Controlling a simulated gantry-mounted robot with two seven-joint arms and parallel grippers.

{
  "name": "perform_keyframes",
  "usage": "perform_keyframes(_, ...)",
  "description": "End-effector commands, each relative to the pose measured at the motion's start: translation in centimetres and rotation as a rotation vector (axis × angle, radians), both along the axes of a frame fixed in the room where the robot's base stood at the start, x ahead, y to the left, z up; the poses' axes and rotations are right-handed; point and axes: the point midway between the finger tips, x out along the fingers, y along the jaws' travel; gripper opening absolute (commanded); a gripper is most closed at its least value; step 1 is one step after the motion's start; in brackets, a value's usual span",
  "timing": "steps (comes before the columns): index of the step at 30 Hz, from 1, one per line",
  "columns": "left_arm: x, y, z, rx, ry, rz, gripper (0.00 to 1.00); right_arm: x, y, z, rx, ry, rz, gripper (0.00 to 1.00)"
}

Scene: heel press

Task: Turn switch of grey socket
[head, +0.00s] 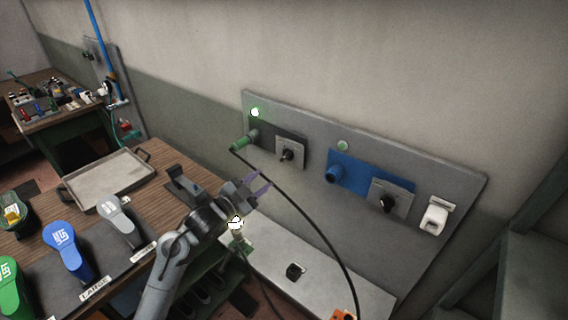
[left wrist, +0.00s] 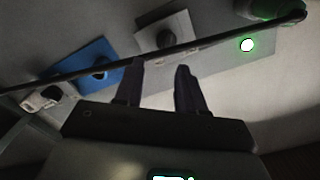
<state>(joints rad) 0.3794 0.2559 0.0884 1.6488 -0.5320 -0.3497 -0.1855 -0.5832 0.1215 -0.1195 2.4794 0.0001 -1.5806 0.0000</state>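The grey socket (head: 262,137) is on the left of the wall panel, with a green plug (head: 243,142) in it. Its switch (head: 287,154) is a dark knob on a light square plate. A green lamp (head: 254,112) glows above it. In the left wrist view the switch plate (left wrist: 167,32) lies beyond the fingers, and the lit lamp (left wrist: 247,45) is to its right. My left gripper (head: 263,182) is in front of the panel, below and left of the switch in the head view. Its fingers (left wrist: 160,68) are apart and empty. My right gripper is not in view.
A black cable (head: 308,240) hangs from the green plug and crosses the left wrist view close to the fingertips. A blue socket (head: 349,174) with its own black knob (head: 387,204) and a white holder (head: 434,216) are farther right. A table with a tray (head: 108,180) stands left.

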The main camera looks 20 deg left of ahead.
Motion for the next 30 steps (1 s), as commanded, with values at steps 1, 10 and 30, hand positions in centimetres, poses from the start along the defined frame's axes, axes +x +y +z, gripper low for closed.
perform_keyframes(1, 0.4, 0.0, 0.5, 0.000, -0.013, 0.001, 0.39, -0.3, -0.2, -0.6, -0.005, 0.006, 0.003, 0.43)
perform_keyframes(10, 3.6, -1.0, 1.3, -0.004, -0.024, 0.001, 0.39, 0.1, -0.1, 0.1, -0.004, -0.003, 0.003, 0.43)
perform_keyframes(30, 10.4, -3.3, 1.1, -0.001, -0.022, 0.001, 0.39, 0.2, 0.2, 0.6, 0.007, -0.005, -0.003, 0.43)
